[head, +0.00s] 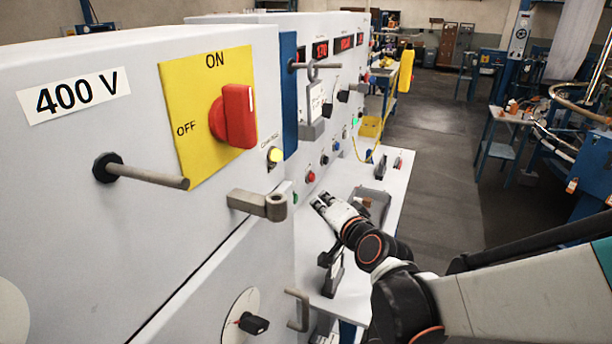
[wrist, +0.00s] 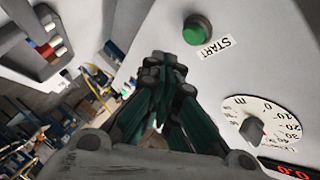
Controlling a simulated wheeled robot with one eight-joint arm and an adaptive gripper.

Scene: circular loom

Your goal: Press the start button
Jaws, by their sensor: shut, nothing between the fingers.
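The green start button (wrist: 197,29) shows in the wrist view on a pale grey panel, beside a tilted START label (wrist: 211,47). My gripper (wrist: 163,66) is shut and empty, with its fingertips below and left of the button in that picture. A gap shows between them in the picture; the depth of it is hard to judge. In the head view my gripper (head: 321,203) is in front of the panel's lower part, above the white worktop. I cannot tell for sure which small button in the head view is the start button.
A dial (wrist: 254,124) sits on the same panel. In the head view, a red rotary switch (head: 235,116), a rod handle (head: 145,174) and a latch (head: 258,204) stick out from the near cabinet. The white worktop (head: 391,185) holds a grey tray. Open floor lies right.

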